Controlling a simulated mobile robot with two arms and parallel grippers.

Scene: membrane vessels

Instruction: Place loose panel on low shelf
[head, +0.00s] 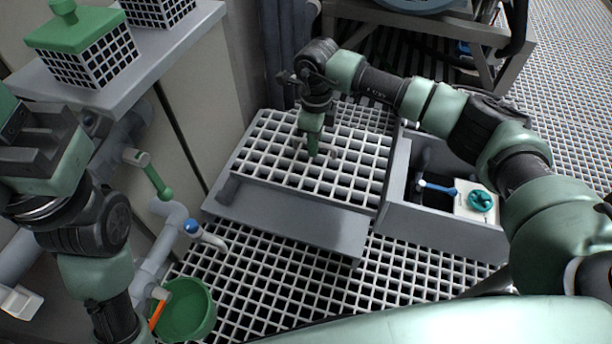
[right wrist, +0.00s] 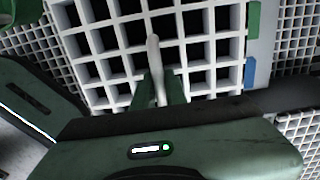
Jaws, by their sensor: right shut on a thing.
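The loose panel is a white square grid (head: 270,166) over the low grey shelf (head: 290,220), in the middle of the head view. The shelf's bare front strip shows in front of it. I cannot tell whether the panel touches the shelf all round. My right gripper (head: 313,152) points down at the panel's middle and is shut on it. In the right wrist view the fingers (right wrist: 160,88) close around a pale bar on the grid (right wrist: 105,42). My left gripper (head: 38,150) is at the left edge, away from the panel; its fingertips are unclear.
A grey open box (head: 440,232) with a blue-handled tool and teal knob stands right of the shelf. A green bucket (head: 188,312) and pipes with a blue-capped valve (head: 192,226) are at left. A green-topped cage (head: 85,50) stands on a ledge. Grating floor (head: 290,285) is clear in front.

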